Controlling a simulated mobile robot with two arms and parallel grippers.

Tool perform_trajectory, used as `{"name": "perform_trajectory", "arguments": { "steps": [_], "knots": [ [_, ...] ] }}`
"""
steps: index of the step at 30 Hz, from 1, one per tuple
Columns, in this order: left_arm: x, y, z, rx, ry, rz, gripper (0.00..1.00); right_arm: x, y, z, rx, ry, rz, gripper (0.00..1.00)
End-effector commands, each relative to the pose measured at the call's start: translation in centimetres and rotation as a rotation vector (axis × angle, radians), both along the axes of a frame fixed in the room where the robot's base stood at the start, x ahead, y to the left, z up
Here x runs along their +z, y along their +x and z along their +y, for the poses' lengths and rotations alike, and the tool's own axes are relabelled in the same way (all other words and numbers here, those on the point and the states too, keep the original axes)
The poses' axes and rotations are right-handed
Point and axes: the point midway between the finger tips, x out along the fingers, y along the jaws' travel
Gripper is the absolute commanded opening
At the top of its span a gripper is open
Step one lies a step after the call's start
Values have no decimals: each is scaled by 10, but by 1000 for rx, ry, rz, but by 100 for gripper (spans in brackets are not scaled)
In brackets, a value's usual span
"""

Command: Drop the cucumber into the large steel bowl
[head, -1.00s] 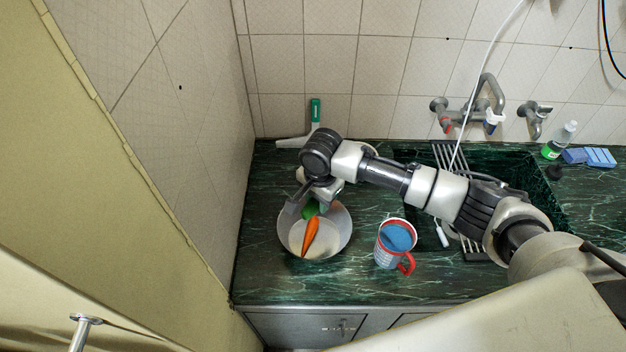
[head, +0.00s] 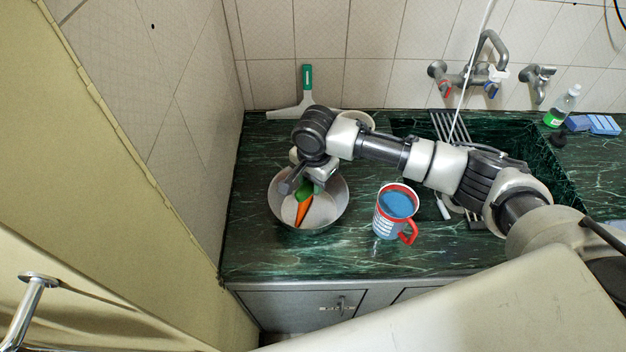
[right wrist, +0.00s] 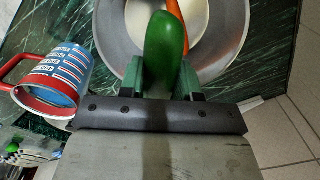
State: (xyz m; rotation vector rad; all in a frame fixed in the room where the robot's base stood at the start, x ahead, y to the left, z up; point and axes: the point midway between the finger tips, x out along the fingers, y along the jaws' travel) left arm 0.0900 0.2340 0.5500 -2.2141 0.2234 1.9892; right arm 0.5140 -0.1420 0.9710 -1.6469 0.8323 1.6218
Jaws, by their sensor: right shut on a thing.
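The large steel bowl (head: 337,207) stands on the green marble counter at the left, with a carrot (head: 302,213) in it. The bowl also shows in the right wrist view (right wrist: 232,62). My right gripper (head: 304,189) is over the bowl, shut on the green cucumber (head: 306,191). In the right wrist view the cucumber (right wrist: 165,48) sits between the two fingers (right wrist: 166,82) and points out over the bowl's inside. The arm hides part of the bowl's far side. My left gripper is in no view.
A blue, white and red mug (head: 396,212) stands right of the bowl, its handle toward the front. A squeegee (head: 306,90) with a green handle leans at the back wall. The sink (head: 530,150), a bottle (head: 562,106) and blue sponges (head: 594,124) are at the right.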

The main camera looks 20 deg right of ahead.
Motion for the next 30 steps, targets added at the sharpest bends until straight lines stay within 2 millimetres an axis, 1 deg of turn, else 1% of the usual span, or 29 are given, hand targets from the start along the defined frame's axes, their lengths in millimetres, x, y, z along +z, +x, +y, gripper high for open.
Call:
{"name": "perform_trajectory", "arguments": {
  "steps": [4, 5, 10, 17, 20, 23, 26, 30],
  "knots": [
    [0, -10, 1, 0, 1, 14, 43, 1, 0, 0, 0, 0, 0, 7],
    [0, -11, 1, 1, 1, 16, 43, 1, 0, 0, 0, 0, 0, 36],
    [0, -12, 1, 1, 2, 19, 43, 1, 0, 0, 0, 0, 0, 62],
    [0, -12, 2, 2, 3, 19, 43, 1, 0, 0, 0, -1, 1, 62],
    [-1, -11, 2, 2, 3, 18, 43, 3, 0, 0, 0, 0, 0, 62],
    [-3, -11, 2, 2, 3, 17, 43, 14, 1, 0, -1, 2, -2, 62],
    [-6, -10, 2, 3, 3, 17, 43, 31, 0, -1, 1, 1, -3, 62],
    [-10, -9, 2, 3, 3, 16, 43, 61, 0, -1, 1, 2, -5, 62]
  ]
}}
